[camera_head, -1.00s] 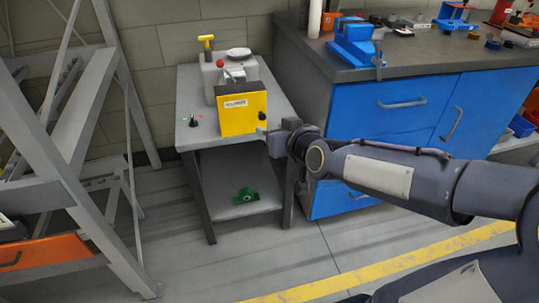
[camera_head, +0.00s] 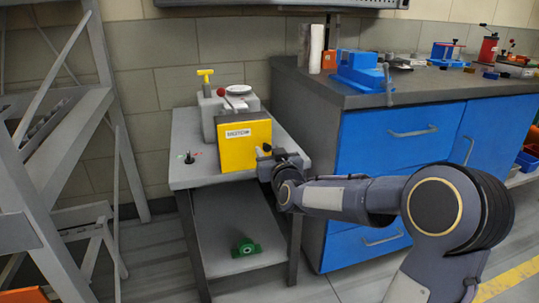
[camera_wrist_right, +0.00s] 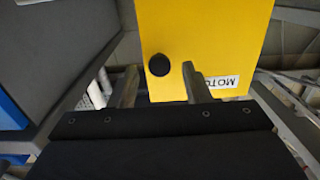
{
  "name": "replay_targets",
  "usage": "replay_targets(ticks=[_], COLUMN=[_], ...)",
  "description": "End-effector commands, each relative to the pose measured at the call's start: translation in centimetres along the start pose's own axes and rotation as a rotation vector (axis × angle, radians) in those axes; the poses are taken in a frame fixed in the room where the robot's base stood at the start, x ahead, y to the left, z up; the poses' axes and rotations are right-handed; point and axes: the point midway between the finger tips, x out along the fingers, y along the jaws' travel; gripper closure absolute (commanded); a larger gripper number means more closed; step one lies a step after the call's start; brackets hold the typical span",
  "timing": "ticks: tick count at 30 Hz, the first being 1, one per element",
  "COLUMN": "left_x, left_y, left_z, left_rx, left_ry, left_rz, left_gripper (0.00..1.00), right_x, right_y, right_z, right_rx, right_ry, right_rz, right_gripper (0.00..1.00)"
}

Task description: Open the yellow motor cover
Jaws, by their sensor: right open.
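The yellow motor cover (camera_head: 240,150) is an upright panel with a white label, on the front of a grey machine (camera_head: 212,112) on a small grey table. It looks closed. A black round knob (camera_head: 267,147) sits near its right edge. My right gripper (camera_head: 263,155) is at that edge, by the knob. In the right wrist view the knob (camera_wrist_right: 159,65) shows between the two open fingers (camera_wrist_right: 160,78), with the yellow cover (camera_wrist_right: 205,30) behind. I cannot tell whether the fingers touch the knob. My left gripper is not in view.
The grey table (camera_head: 190,175) has a lower shelf with a green part (camera_head: 246,248). A blue cabinet (camera_head: 395,145) with a dark worktop stands close on the right, beside my right arm. A grey ladder-like frame (camera_head: 95,110) stands on the left.

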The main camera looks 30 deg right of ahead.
Motion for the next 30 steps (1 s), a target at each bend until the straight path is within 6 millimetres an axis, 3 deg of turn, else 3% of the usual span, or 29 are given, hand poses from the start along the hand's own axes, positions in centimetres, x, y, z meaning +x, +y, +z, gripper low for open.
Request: replay_targets(ticks=[11,21,30], left_x=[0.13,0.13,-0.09], left_y=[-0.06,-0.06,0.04], left_z=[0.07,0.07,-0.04], left_rx=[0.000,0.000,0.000], left_ry=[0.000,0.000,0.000], left_rz=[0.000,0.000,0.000], left_gripper=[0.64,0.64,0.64], right_x=[0.80,0.78,0.89], right_y=[0.00,-0.01,-0.36], right_z=[0.03,0.03,-0.06], right_rx=[0.001,0.001,0.001], right_ry=[-0.002,-0.001,-0.002], right_rz=[0.000,-0.001,0.000], right_gripper=[0.56,1.00,1.00])
